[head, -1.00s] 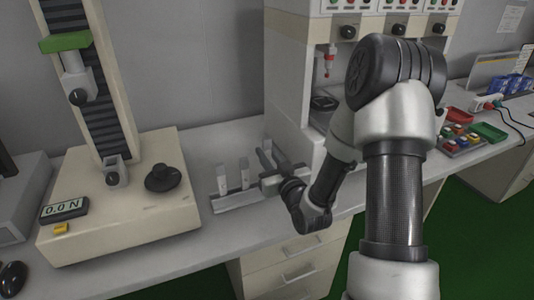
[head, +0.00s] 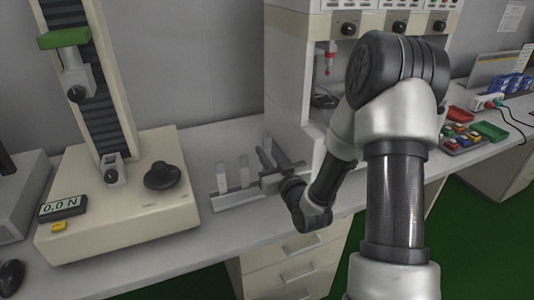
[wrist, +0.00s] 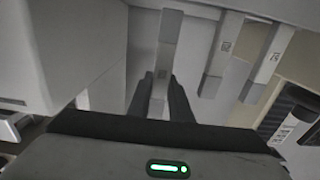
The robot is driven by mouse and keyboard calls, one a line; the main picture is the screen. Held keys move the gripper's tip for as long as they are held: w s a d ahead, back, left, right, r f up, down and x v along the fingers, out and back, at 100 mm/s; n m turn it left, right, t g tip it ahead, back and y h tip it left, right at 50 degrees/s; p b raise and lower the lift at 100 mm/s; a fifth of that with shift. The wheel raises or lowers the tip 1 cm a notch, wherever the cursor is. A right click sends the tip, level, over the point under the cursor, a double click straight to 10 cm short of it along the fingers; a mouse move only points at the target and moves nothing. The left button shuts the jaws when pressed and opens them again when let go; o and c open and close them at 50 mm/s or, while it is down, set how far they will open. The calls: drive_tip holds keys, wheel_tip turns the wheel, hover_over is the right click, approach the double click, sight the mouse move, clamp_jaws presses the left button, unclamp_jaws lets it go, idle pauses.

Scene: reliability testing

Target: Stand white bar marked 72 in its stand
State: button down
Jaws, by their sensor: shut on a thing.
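My gripper (head: 266,152) is at the right end of a low grey stand (head: 232,198) on the bench. Two white bars, a left one (head: 221,178) and a right one (head: 244,172), stand upright in the stand. In the wrist view the two dark fingers of my gripper (wrist: 162,82) are shut on a slim pale bar (wrist: 170,24) with a grey band. Two other bars, one near (wrist: 230,32) and one farther right (wrist: 276,45), are beside it, apart from the fingers. Their small markings are too blurred to read.
A beige force tester (head: 120,220) with a dark knob (head: 162,176) stands left of the stand. A tall white cabinet (head: 292,80) rises close behind and right of my gripper. Red and green trays (head: 488,131) are far right. The bench front is clear.

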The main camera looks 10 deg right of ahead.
drive_tip(key=shift+f+b, duration=1)
drive_tip(key=shift+b, duration=0.1)
drive_tip(key=shift+f+b, duration=1.15)
drive_tip(key=shift+f, duration=0.1)
drive_tip(key=c, duration=1.5)
unclamp_jaws()
drive_tip(key=shift+c, duration=0.2)
drive_tip(key=shift+s, duration=0.15)
